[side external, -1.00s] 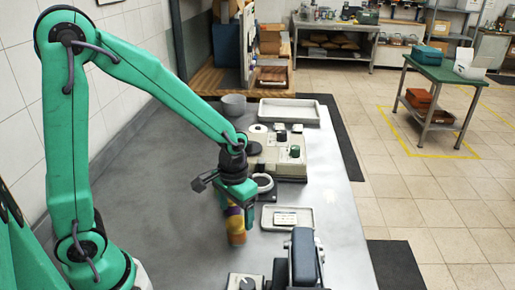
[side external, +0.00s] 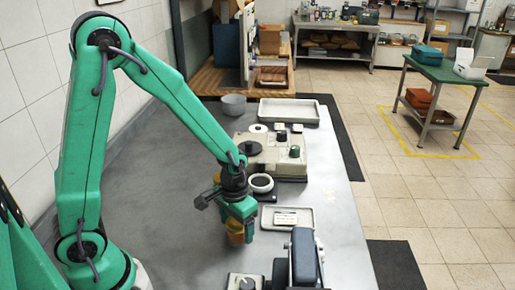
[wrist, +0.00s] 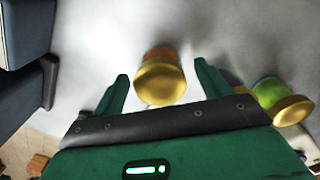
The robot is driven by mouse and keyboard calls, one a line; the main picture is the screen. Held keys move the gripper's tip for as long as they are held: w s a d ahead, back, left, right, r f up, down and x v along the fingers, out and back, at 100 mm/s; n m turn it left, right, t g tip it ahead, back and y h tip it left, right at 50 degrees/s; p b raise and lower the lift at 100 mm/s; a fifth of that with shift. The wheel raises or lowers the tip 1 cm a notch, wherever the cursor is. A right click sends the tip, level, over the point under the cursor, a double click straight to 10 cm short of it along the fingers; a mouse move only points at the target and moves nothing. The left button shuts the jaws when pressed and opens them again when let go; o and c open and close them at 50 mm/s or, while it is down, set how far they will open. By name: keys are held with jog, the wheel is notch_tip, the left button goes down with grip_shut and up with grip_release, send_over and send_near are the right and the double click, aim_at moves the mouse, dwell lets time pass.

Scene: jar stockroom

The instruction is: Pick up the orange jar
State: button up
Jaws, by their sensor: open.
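The orange jar (wrist: 159,53) has a gold lid and lies between the spread fingers of my gripper (wrist: 161,74) in the wrist view. Gaps show on both sides of it. In the side external view my gripper (side external: 238,232) is low over the bench, and an orange-gold part of a jar (side external: 236,237) shows between its fingers. The fingers hide most of that jar. A green jar (wrist: 270,92) with a gold lid stands just right of the right finger in the wrist view. A dark purple patch shows behind that finger, too covered to identify.
A shallow tray (side external: 311,222) with a white card lies right of my gripper. A white ring-shaped item (side external: 262,182) and a beige device (side external: 285,168) stand behind it. A dark blue object (side external: 306,258) stands front right. The bench (side external: 150,195) is clear to the left.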

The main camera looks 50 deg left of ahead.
aim_at(236, 222)
jog(key=shift+c, duration=0.5)
jog(key=c, duration=1.1)
jog(key=shift+r, duration=0.2)
jog(key=shift+r, duration=1.8)
jog(key=s+d+r, duration=0.7)
jog(key=d, duration=0.2)
jog(key=shift+d, duration=0.2)
